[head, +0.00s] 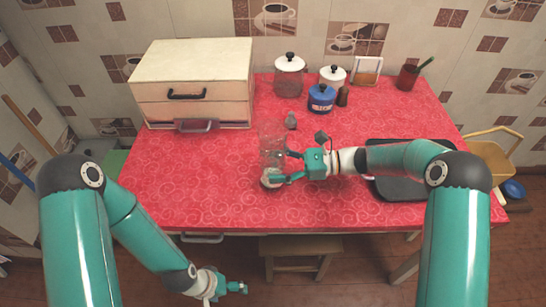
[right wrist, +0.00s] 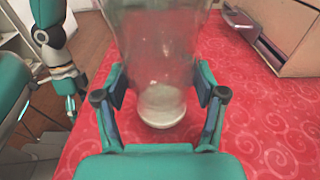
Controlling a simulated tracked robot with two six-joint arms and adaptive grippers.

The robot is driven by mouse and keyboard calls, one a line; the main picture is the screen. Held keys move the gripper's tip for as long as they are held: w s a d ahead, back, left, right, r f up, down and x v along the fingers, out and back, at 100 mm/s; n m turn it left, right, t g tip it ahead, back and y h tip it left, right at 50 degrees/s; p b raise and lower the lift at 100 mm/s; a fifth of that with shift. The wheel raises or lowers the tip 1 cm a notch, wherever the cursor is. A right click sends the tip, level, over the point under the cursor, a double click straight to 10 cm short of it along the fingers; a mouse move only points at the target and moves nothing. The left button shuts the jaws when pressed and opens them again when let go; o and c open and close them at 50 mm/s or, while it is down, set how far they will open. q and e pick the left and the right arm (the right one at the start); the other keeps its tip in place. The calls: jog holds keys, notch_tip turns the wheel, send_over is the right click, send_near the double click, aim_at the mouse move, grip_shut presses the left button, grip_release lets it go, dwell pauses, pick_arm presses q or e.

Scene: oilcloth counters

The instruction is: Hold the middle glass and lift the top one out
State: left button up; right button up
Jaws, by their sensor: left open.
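A clear stack of nested glasses (head: 271,132) stands upright on the red counter, its pale base at the bottom. The stack also fills the upper middle of the right wrist view (right wrist: 158,45). The borders between the top, middle and bottom glass are hard to see. My right gripper (head: 281,167) has one finger on each side of the stack, low down, with its pads against the glass. Which glass the pads press on I cannot tell. My left gripper (head: 240,288) is open and empty, in front of the counter and below its edge, far from the glasses.
A cream bread box (head: 192,75) stands behind left. A black tray (head: 405,187) lies under my right arm. The counter left of the stack is clear.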

jog(key=shift+c, duration=0.8)
jog(key=o, duration=0.6)
